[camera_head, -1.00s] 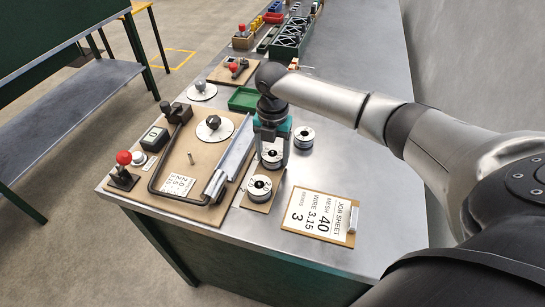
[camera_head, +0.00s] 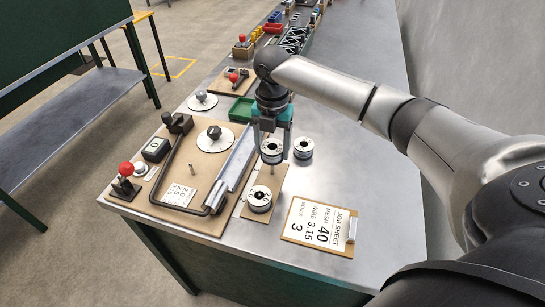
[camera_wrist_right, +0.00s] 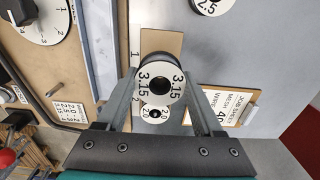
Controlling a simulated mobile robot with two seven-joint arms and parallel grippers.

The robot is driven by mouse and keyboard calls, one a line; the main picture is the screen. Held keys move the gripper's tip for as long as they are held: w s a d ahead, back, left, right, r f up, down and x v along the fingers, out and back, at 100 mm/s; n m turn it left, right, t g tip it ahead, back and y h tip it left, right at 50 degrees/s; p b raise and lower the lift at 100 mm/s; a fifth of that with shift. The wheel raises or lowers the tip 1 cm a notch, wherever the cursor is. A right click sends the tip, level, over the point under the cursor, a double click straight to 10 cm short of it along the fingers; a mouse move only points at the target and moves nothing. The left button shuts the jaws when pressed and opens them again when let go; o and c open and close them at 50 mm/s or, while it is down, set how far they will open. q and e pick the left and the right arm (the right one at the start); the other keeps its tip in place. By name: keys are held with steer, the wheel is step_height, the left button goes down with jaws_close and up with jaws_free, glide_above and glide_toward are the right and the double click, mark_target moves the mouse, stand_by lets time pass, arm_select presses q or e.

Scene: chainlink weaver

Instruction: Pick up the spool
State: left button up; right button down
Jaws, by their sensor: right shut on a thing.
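A white-faced spool (camera_head: 271,151) is held between the fingers of my right gripper (camera_head: 272,143), a little above the brown spool board (camera_head: 276,187). In the right wrist view this spool (camera_wrist_right: 161,92) reads 3.15 and has a finger of the gripper (camera_wrist_right: 162,75) on either side. Another spool (camera_head: 259,198) stands on the near end of the board; it reads 2.0 in the wrist view (camera_wrist_right: 155,113), partly hidden by the held one. A third spool (camera_head: 303,148), marked 2.5 in the wrist view (camera_wrist_right: 209,4), stands on the metal table. My left gripper is not in view.
The job sheet (camera_head: 319,224), showing mesh 40 and wire 3.15, lies to the right of the board. The weaving fixture (camera_head: 182,167) with its bent black bar stands to the left. A green tray (camera_head: 242,110) is behind. The table to the right is clear.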

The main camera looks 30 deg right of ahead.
step_height(320, 180, up, 14)
steer(key=p, duration=0.2)
steer(key=shift+a+f, duration=0.1)
stand_by(0.4)
